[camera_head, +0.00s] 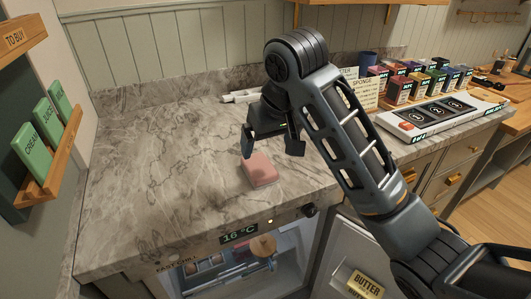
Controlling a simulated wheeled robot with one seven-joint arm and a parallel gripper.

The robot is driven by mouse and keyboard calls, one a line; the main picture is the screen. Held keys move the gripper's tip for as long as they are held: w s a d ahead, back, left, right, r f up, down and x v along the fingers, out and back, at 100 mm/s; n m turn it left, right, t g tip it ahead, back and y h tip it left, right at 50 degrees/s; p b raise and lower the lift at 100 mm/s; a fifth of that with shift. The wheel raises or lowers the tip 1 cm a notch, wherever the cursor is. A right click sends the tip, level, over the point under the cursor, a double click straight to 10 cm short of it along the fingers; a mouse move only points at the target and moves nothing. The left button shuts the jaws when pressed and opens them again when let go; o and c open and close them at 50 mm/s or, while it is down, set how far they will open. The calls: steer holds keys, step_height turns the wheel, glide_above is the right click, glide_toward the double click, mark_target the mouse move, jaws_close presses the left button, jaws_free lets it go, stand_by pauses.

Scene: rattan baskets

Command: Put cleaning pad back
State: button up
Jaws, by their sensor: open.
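A pink block, which looks like the cleaning pad (260,170), lies flat on the grey marble counter (150,180) near its front edge. My gripper (270,148) is open and just above and behind the pad, with one finger at the pad's left and the other at its right rear. Nothing shows between the fingers. I cannot tell whether a finger touches the pad. A card marked "SPONGE" (362,90) stands at the back of the counter, partly hidden by my arm.
Several colored boxes (400,90) and a white panel with numbered squares (445,112) fill the counter's right. A white object (238,97) lies at the back. Below, an open fridge (225,278) has its door (345,240) swung out. The counter's left is clear.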

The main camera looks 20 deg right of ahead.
steer(key=shift+p+v, duration=0.45)
steer(key=shift+v, duration=0.45)
steer(key=shift+f, duration=0.1)
